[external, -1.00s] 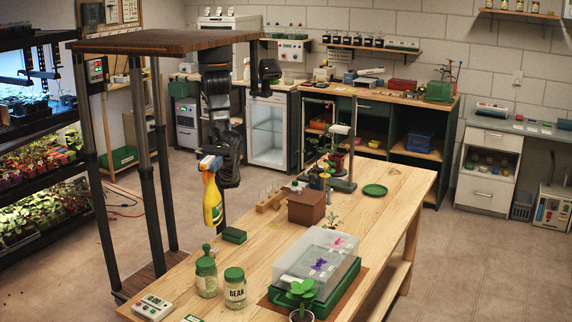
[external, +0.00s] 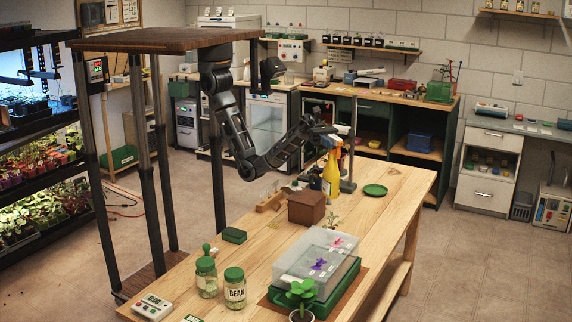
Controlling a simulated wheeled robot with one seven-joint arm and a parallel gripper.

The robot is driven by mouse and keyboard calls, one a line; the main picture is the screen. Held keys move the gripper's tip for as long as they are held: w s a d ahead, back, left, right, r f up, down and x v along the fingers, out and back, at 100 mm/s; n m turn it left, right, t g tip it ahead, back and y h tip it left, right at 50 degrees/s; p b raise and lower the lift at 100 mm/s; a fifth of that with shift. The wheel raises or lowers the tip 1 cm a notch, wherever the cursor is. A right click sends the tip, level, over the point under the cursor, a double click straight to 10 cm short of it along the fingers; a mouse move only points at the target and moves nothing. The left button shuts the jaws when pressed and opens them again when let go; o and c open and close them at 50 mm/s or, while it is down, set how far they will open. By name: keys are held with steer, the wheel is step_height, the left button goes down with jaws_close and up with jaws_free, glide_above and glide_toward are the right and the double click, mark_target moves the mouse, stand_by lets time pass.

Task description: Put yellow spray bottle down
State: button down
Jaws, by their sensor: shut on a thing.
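The yellow spray bottle (external: 331,174) is upright at the far part of the wooden table (external: 392,206), behind the brown box and left of the green saucer. My gripper (external: 328,141) is at its spray head and is shut on it; the fingers are small and partly hidden.
A brown box (external: 307,207) stands just in front of the bottle. A green saucer (external: 375,190) lies to its right, and a metal stand (external: 350,160) rises close beside it. A clear-lidded tray (external: 314,257) and jars (external: 235,288) occupy the near table. The right far table top is clear.

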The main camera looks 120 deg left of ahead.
steer(key=shift+a+n+t+y, duration=1.7)
steer(key=shift+a+y, duration=0.6)
steer(key=shift+a, duration=10.35)
step_height(320, 180, down, 11)
steer(key=w+a+f, duration=0.4)
steer(key=a+f, duration=0.6)
steer(key=a, duration=0.1)
steer(key=shift+w+f, duration=0.2)
steer(key=shift+f, duration=0.3)
steer(key=c, duration=0.8)
jaws_free()
steer(key=shift+d, duration=0.1)
steer(key=shift+c, duration=0.2)
